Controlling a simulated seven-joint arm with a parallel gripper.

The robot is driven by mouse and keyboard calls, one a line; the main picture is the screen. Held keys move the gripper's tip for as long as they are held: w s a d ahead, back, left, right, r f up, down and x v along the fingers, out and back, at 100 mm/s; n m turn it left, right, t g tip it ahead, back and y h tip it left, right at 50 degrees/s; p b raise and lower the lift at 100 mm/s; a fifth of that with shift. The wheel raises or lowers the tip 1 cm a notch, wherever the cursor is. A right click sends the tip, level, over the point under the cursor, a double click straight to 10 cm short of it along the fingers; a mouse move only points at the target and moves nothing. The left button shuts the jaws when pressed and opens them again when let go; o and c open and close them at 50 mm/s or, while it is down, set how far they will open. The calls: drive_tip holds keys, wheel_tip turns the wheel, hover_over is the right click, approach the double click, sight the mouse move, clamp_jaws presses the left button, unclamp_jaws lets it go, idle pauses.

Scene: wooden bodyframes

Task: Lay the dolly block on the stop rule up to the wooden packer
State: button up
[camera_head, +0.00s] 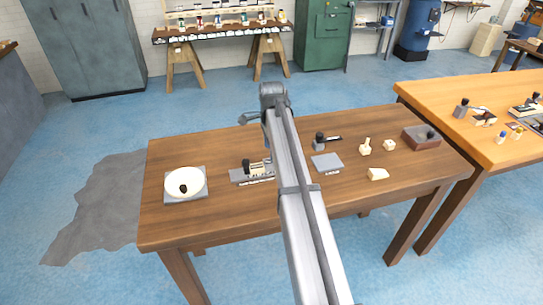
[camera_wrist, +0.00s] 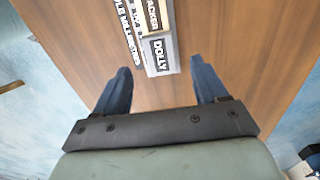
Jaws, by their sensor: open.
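The dolly block (camera_wrist: 158,53), with a DOLLY label, lies in line with the wooden packer (camera_wrist: 152,14), marked PACKER, in the wrist view. The two look end to end; I cannot tell if they touch. The stop rule (camera_wrist: 127,28), with printed lettering, runs along their left side and partly under them. In the head view the stop rule (camera_head: 240,178) lies on the table with the packer (camera_head: 256,169) on it, and my arm hides its right end. My gripper (camera_wrist: 160,66) is open and empty, its fingers apart on either side of the dolly's near end.
Right of my arm are a grey plate (camera_head: 327,162), a dark tool (camera_head: 320,140), small pale blocks (camera_head: 378,174) and a brown box (camera_head: 420,138). The table's front is clear.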

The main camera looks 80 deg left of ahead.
wheel_tip(320, 180, up, 10)
drive_tip(key=shift+f, duration=0.25)
idle(0.5)
